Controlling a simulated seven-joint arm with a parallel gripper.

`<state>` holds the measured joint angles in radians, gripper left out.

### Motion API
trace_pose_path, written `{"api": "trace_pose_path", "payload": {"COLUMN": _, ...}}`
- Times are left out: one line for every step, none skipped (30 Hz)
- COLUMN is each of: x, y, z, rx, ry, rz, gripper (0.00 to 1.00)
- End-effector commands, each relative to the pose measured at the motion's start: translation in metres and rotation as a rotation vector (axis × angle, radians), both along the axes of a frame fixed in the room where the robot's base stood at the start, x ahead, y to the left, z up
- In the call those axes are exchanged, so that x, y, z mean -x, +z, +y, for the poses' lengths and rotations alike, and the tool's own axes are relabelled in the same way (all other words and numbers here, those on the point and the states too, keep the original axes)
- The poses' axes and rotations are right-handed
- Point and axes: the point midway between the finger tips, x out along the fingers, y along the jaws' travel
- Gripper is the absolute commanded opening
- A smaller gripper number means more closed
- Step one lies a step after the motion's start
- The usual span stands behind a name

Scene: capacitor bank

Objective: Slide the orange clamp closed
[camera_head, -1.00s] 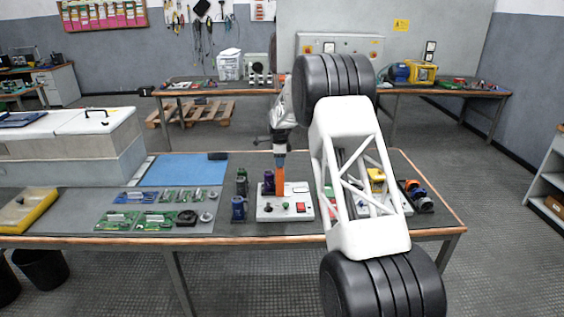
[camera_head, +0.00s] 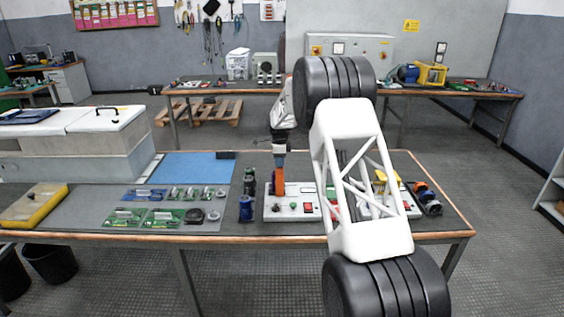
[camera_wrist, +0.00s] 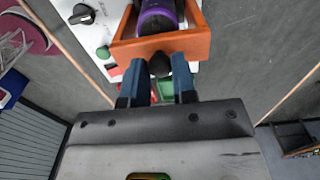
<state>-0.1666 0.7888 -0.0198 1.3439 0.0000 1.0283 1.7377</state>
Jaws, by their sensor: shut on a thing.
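The orange clamp (camera_head: 278,181) stands on a white panel (camera_head: 291,208) on the near table. In the wrist view it is an orange frame (camera_wrist: 161,46) with side walls around a purple capacitor (camera_wrist: 158,17). My gripper (camera_wrist: 158,70) has its two blue fingers shut on a dark knob (camera_wrist: 159,65) on the clamp's near wall. In the head view my gripper (camera_head: 280,159) reaches the clamp from above. The capacitor is mostly hidden behind the clamp there. I cannot tell whether the clamp is fully closed.
Blue (camera_head: 246,208) and green (camera_head: 249,182) capacitors stand just left of the panel. The panel bears a red switch (camera_head: 309,207) and a black knob (camera_wrist: 81,14). Circuit boards (camera_head: 163,217) lie farther left. A yellow part (camera_head: 381,180) stands to the right, partly behind my arm.

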Motion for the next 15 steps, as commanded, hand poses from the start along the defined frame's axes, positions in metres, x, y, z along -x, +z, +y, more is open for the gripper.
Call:
{"api": "trace_pose_path", "payload": {"x": 0.000, "y": -0.001, "z": 0.002, "rx": 0.000, "ry": 0.001, "rz": 0.001, "gripper": 0.00}}
{"api": "trace_pose_path", "payload": {"x": 0.000, "y": -0.001, "z": 0.003, "rx": 0.000, "ry": 0.001, "rz": 0.001, "gripper": 0.00}}
{"api": "trace_pose_path", "payload": {"x": 0.000, "y": -0.001, "z": 0.005, "rx": 0.000, "ry": 0.001, "rz": 0.002, "gripper": 0.00}}
{"api": "trace_pose_path", "payload": {"x": 0.000, "y": -0.001, "z": 0.006, "rx": 0.000, "ry": 0.001, "rz": 0.002, "gripper": 0.00}}
{"api": "trace_pose_path", "payload": {"x": 0.000, "y": -0.001, "z": 0.007, "rx": 0.000, "ry": 0.001, "rz": 0.002, "gripper": 0.00}}
{"api": "trace_pose_path", "payload": {"x": 0.000, "y": -0.001, "z": 0.008, "rx": 0.000, "ry": 0.001, "rz": 0.002, "gripper": 0.00}}
{"api": "trace_pose_path", "payload": {"x": 0.000, "y": -0.001, "z": 0.009, "rx": 0.000, "ry": 0.001, "rz": 0.002, "gripper": 0.00}}
{"api": "trace_pose_path", "payload": {"x": 0.000, "y": -0.001, "z": 0.010, "rx": 0.000, "ry": 0.001, "rz": 0.002, "gripper": 0.00}}
{"api": "trace_pose_path", "payload": {"x": 0.000, "y": -0.001, "z": 0.011, "rx": 0.000, "ry": 0.001, "rz": 0.002, "gripper": 0.00}}
{"api": "trace_pose_path", "payload": {"x": 0.000, "y": -0.002, "z": 0.012, "rx": 0.000, "ry": 0.001, "rz": 0.002, "gripper": 0.00}}
{"api": "trace_pose_path", "payload": {"x": 0.000, "y": -0.001, "z": 0.013, "rx": 0.000, "ry": 0.001, "rz": 0.002, "gripper": 0.00}}
{"api": "trace_pose_path", "payload": {"x": 0.000, "y": -0.001, "z": 0.013, "rx": 0.000, "ry": 0.001, "rz": 0.002, "gripper": 0.00}}
{"api": "trace_pose_path", "payload": {"x": 0.000, "y": -0.001, "z": 0.014, "rx": 0.000, "ry": 0.001, "rz": 0.002, "gripper": 0.00}}
{"api": "trace_pose_path", "payload": {"x": 0.000, "y": -0.001, "z": 0.014, "rx": 0.000, "ry": 0.001, "rz": 0.002, "gripper": 0.00}}
{"api": "trace_pose_path", "payload": {"x": 0.000, "y": -0.001, "z": 0.015, "rx": 0.000, "ry": 0.001, "rz": 0.002, "gripper": 0.00}}
